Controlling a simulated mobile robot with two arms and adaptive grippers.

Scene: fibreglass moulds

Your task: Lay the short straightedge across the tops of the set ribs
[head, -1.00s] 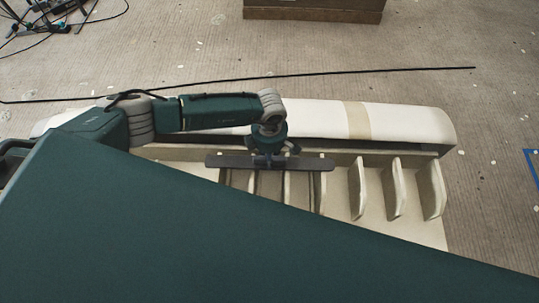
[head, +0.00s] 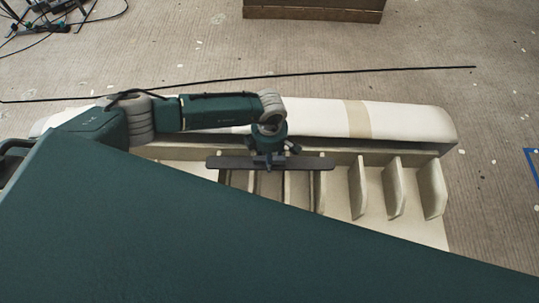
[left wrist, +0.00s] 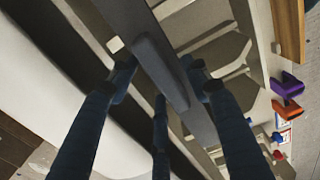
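The short straightedge (head: 222,163) is a dark grey bar lying left to right over several pale ribs in the head view. Its raised grip (left wrist: 160,70) shows in the left wrist view. The bar appears to rest on the rib tops, though exact contact is hard to see. My left gripper (head: 268,160) is over the middle of the bar. In the left wrist view its fingers (left wrist: 159,76) stand spread on both sides of the grip, with gaps. Ribs (head: 394,190) at the right stand upright and uncovered. My right gripper is not in view.
A long cream mould (head: 405,124) with a tan band runs behind the ribs. A black cable (head: 380,72) lies on the floor beyond it. A brown wooden box (head: 313,10) stands at the back. Purple (left wrist: 290,83) and orange (left wrist: 288,111) clamp-like pieces show in the wrist view.

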